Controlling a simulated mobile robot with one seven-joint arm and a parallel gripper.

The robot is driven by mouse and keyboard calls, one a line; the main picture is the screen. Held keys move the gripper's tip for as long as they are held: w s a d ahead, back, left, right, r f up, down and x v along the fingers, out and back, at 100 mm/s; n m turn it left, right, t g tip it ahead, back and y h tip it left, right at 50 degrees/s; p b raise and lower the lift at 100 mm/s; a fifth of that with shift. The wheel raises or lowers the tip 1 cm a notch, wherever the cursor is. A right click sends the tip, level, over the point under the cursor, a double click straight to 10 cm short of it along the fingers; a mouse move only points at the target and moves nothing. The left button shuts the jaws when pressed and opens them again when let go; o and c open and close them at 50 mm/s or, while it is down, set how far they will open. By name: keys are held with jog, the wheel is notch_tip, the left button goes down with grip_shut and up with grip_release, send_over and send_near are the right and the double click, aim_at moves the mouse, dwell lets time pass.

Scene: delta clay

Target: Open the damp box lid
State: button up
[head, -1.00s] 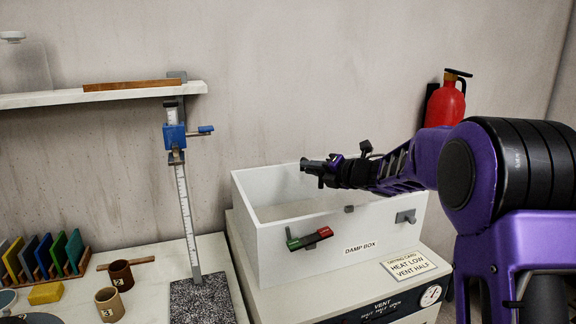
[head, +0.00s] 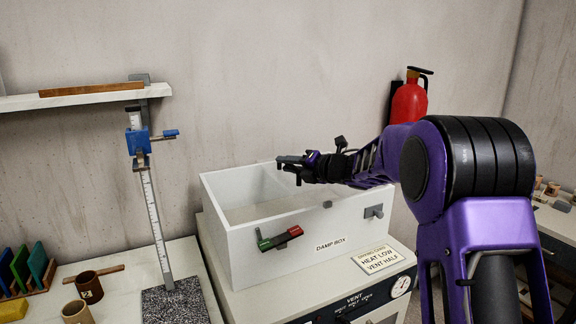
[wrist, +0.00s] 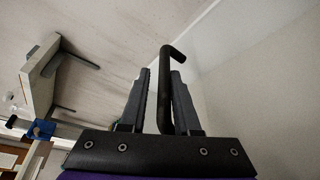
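In the wrist view my gripper's two fingers (wrist: 160,75) stand apart. A dark bent rod (wrist: 167,90) rises between them, closer to the right finger; I cannot tell what it belongs to. A smooth pale surface (wrist: 255,75) fills the right side there.
A measuring stand (head: 157,225) and cups (head: 89,287) stand left of the box. A shelf (head: 90,97) is on the wall. A red extinguisher (head: 409,101) hangs behind my arm. A card (head: 377,259) and a dial (head: 400,286) are on the cabinet.

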jog(key=shift+f, duration=0.1)
jog(key=v, duration=1.7)
jog(key=shift+s+b, duration=0.25)
jog(key=shift+b, duration=0.2)
jog(key=shift+w, duration=0.1)
